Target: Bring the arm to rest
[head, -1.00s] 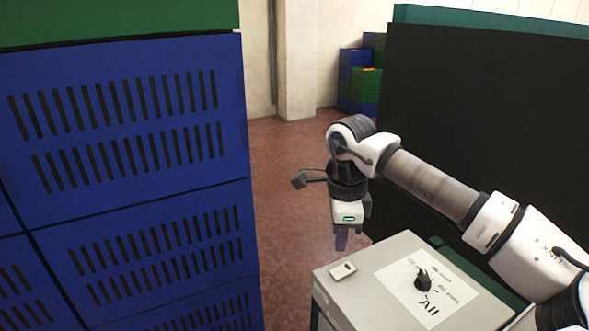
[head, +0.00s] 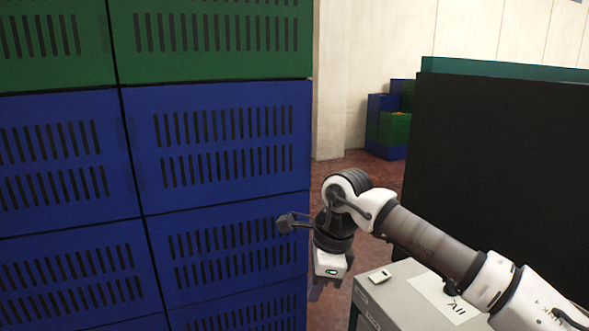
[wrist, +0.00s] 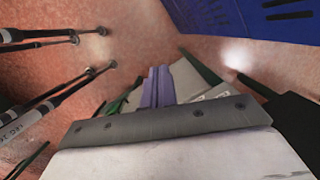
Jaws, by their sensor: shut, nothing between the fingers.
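My gripper (head: 316,290) hangs from the wrist of my white and grey arm, pointing down, in the lower middle of the head view. In the wrist view its purple fingers (wrist: 158,87) are together and nothing shows between them. The arm reaches in from the lower right with its elbow bent. In the head view the gripper appears just to the right of the front of a stack of crates; its distance from the stack is hard to tell.
Stacked blue crates (head: 228,130) with green crates (head: 215,40) on top fill the left. A dark panel (head: 500,170) stands at the right. More blue and green crates (head: 390,125) stand farther back by a pale wall. Reddish floor (head: 345,165) shows between.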

